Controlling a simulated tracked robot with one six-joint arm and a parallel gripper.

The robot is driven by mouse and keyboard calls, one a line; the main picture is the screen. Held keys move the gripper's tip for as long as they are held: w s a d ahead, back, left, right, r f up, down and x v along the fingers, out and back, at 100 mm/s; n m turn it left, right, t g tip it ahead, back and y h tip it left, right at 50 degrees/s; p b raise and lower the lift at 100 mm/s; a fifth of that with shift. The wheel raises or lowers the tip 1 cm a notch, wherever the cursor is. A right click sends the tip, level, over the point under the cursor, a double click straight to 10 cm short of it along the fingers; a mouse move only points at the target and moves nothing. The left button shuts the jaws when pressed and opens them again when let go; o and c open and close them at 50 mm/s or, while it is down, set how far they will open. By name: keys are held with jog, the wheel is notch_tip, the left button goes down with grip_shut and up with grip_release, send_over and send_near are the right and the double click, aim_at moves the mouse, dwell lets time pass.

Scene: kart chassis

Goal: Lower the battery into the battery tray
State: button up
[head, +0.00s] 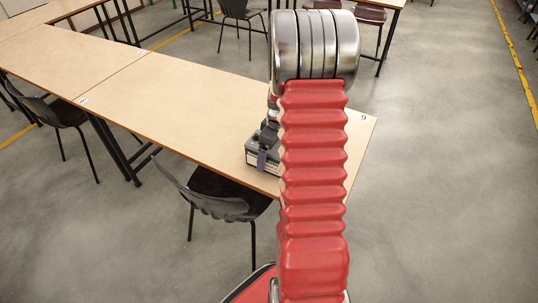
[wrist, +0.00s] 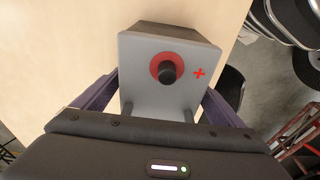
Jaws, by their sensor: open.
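The battery (wrist: 142,95) is a grey box with a black terminal post in a red ring and a red plus sign beside it. In the wrist view it sits between the two purple fingers of my gripper (wrist: 161,82), one finger along each side. Whether the fingers touch it is hard to tell. In the head view the battery (head: 251,158) shows small on the table near its front edge, partly hidden by my gripper (head: 263,157) and my red arm. My gripper is open around it. The battery tray is not visible in either view.
The long wooden table (head: 170,95) is bare to the left of the battery. A dark chair (head: 215,195) stands close to the table's front edge. Several chairs and other tables stand farther back. Grey floor is free on the right.

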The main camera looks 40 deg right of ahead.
jog(key=shift+c, duration=0.5)
jog(key=c, duration=1.9)
jog(key=shift+w+r, duration=0.1)
jog(key=shift+w, duration=0.05)
jog(key=shift+c, duration=0.7)
jog(key=shift+r, duration=0.15)
jog(key=shift+r, duration=4.9)
jog(key=shift+d+m, duration=0.1)
jog(key=shift+m, duration=0.2)
